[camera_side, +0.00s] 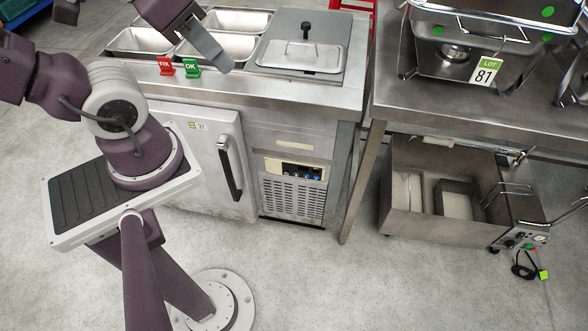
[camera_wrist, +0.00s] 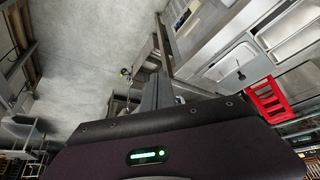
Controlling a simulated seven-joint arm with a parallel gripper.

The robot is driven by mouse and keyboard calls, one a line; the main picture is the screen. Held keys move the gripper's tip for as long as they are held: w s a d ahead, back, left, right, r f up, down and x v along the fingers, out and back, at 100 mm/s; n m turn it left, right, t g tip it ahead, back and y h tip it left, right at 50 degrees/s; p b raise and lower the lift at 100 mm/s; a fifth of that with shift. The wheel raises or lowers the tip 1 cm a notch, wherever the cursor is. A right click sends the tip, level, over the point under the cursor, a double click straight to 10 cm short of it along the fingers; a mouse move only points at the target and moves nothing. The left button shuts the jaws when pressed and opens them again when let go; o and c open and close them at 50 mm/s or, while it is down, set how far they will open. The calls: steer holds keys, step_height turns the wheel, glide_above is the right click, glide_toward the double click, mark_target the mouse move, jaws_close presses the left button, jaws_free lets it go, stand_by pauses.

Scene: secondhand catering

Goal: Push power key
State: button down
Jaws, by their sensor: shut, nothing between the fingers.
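A control panel (camera_side: 293,168) sits on the front of the steel prep counter, above a louvred vent. It has a dark strip with a small display and several tiny keys, some bluish. I cannot tell which one is the power key, as the markings are too small. My gripper (camera_side: 226,68) is shut and empty. In the side view it shows over the counter top, up and to the left of the panel, and apart from it. In the wrist view my gripper (camera_wrist: 157,93) points away into the room, and I cannot make out the panel there.
Red FIX and green OK tags (camera_side: 192,67) stand near the counter's front edge. A door handle (camera_side: 229,168) sticks out left of the panel. A steel table (camera_side: 480,112) stands at right, with a fryer (camera_side: 440,200) below. The floor before the panel is clear.

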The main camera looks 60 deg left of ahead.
stand_by(0.8)
